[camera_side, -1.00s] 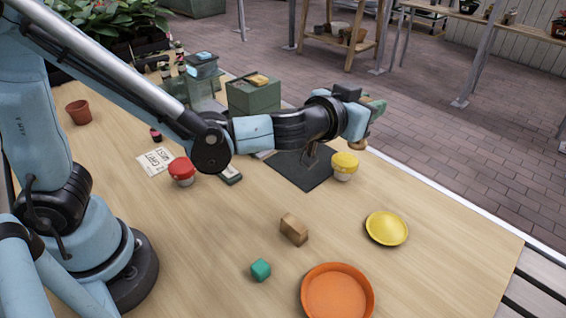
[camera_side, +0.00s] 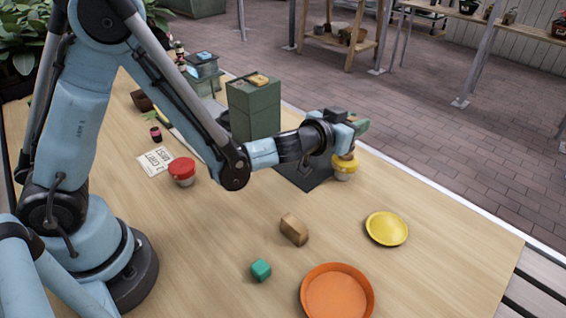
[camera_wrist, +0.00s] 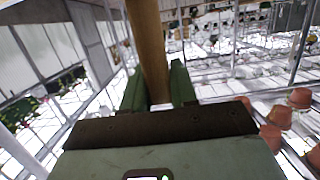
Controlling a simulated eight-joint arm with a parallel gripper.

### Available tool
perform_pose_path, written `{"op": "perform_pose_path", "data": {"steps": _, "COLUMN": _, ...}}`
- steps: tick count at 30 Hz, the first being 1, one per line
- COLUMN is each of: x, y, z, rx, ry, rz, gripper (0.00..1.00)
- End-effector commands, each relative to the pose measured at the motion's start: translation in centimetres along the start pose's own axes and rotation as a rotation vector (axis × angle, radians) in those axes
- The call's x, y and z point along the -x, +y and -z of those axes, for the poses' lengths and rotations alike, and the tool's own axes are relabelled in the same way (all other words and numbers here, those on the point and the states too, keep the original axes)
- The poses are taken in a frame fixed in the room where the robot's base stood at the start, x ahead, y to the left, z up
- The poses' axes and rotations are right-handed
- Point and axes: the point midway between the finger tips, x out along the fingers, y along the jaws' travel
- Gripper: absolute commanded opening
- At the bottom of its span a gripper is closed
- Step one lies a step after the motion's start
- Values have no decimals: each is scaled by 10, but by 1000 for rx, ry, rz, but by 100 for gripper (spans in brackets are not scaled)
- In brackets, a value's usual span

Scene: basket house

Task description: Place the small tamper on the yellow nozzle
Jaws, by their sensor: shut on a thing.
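My gripper (camera_side: 357,128) is at the far side of the table, over the yellow-topped jar (camera_side: 344,168), whose yellow top seems to be the yellow nozzle. In the wrist view my gripper's green fingers (camera_wrist: 158,90) are shut on a brown wooden rod (camera_wrist: 147,40), apparently the small tamper's handle. The tamper's lower end is hard to make out in the side view. It appears close above or against the yellow top; I cannot tell whether they touch.
A dark mat (camera_side: 300,175) lies beside the jar.

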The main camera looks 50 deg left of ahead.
Motion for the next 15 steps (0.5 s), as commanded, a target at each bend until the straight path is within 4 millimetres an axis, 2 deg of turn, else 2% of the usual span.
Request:
{"op": "perform_pose_path", "data": {"steps": 9, "x": 0, "y": 0, "z": -2, "rx": 0, "ry": 0, "rz": 0, "gripper": 0}}
{"op": "perform_pose_path", "data": {"steps": 10, "x": -1, "y": 0, "z": -3, "rx": 0, "ry": 0, "rz": 0, "gripper": 29}}
{"op": "perform_pose_path", "data": {"steps": 15, "x": 0, "y": 0, "z": -2, "rx": 0, "ry": 0, "rz": 0, "gripper": 53}}
